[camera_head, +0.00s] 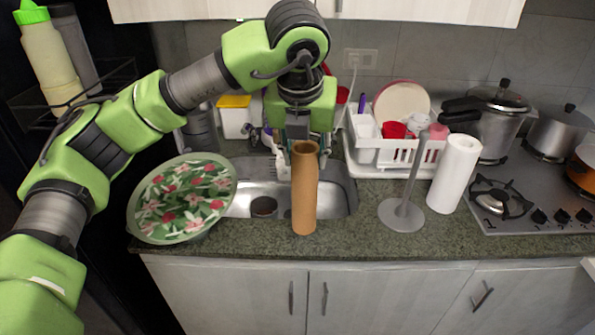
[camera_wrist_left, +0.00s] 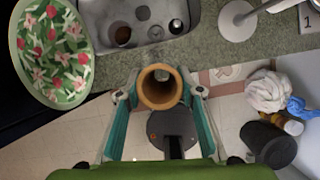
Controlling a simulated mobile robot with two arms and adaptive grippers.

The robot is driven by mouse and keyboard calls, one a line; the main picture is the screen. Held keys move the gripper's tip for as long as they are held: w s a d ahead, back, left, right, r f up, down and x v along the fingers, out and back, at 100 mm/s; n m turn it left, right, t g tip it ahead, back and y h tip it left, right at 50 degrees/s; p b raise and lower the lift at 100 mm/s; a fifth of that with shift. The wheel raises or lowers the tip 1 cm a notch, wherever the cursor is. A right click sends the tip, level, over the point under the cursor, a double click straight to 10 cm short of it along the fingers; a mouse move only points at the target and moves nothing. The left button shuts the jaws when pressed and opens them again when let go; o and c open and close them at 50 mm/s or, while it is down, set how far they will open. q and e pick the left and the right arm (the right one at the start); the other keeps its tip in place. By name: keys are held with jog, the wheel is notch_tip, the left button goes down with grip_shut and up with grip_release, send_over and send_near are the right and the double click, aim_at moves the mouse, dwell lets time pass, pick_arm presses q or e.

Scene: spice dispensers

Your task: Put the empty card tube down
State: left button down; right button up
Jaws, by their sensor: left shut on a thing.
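The empty card tube (camera_head: 305,195) is a brown, open-ended cylinder. In the head view it is upright in front of the sink, overlapping the counter's front edge. My left gripper (camera_head: 299,140) is at its top end and shut on it. In the left wrist view the tube (camera_wrist_left: 158,88) is seen into its open top, between the fingers of my left gripper (camera_wrist_left: 160,95). That view shows floor around the tube, beyond the counter edge. Whether its lower end touches anything cannot be told. My right gripper is not in view.
A floral tray (camera_head: 183,197) lies left of the sink (camera_head: 338,190). A grey holder with a thin post (camera_head: 402,214) and a white paper roll (camera_head: 454,174) stand on the right. The counter front (camera_head: 350,245) is mostly bare. A dish rack (camera_head: 395,155) and stove (camera_head: 540,200) are behind and right.

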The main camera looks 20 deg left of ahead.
aim_at(294, 150)
pick_arm(q)
jog(key=a+p+x, duration=0.2)
jog(key=p+x, duration=0.1)
jog(key=x, duration=0.5)
jog(key=shift+f, duration=0.4)
jog(key=c, duration=1.4)
grip_release()
jog(key=shift+b+v, duration=1.9)
jog(key=shift+v, duration=4.3)
